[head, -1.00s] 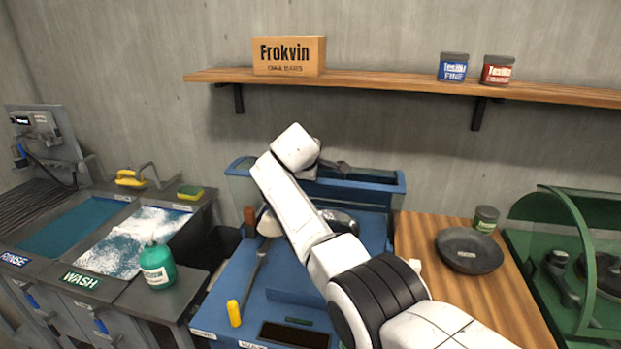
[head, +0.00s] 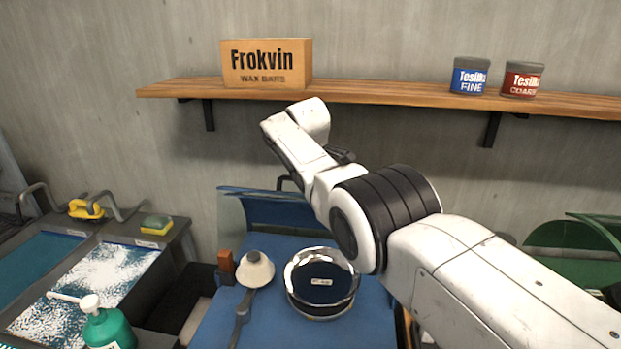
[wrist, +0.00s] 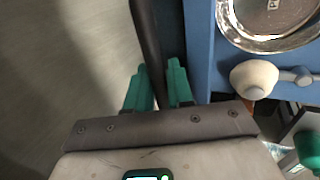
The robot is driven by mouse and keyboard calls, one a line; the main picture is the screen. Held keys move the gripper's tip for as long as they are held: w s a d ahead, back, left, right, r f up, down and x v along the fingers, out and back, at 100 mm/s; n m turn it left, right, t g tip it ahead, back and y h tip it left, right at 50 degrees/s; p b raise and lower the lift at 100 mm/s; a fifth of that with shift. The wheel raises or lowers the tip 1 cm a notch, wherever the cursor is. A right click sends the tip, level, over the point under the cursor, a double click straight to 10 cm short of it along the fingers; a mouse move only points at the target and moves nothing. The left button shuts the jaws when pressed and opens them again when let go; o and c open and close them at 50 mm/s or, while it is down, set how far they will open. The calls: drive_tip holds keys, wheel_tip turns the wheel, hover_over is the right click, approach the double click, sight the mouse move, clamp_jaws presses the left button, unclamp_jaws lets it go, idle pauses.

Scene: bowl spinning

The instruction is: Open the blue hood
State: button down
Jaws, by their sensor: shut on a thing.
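The blue hood (head: 268,209) stands at the back of the blue machine in the head view, with a clear side panel. It looks raised and tilted back, with the machine's top open in front. Its dark bar handle (wrist: 147,40) runs between the teal fingers of my gripper (wrist: 160,82) in the wrist view. My gripper is shut on this handle. In the head view my arm reaches over the machine to the handle, and the fingers are mostly hidden.
A shiny metal bowl (head: 321,284) sits on the blue machine, beside a pale-knobbed arm (head: 256,270). Sinks and a green bottle (head: 108,328) are at left. A wooden shelf (head: 375,98) with a box and two tins runs above. A green hood (head: 575,245) is at right.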

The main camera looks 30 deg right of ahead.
drive_tip(key=shift+f, duration=0.3)
drive_tip(key=c, duration=1.1)
unclamp_jaws()
drive_tip(key=shift+s, duration=0.1)
drive_tip(key=shift+a, duration=0.1)
drive_tip(key=shift+a+r+p, duration=0.25)
drive_tip(key=shift+r+p, duration=0.1)
drive_tip(key=shift+r, duration=0.1)
drive_tip(key=shift+p+v, duration=0.4)
drive_tip(key=shift+v, duration=0.45)
drive_tip(key=v, duration=0.2)
drive_tip(key=b+v, duration=0.1)
drive_tip(key=v, duration=0.5)
drive_tip(key=shift+d+r+b, duration=0.25)
drive_tip(key=shift+r+b, duration=0.05)
drive_tip(key=shift+b, duration=0.1)
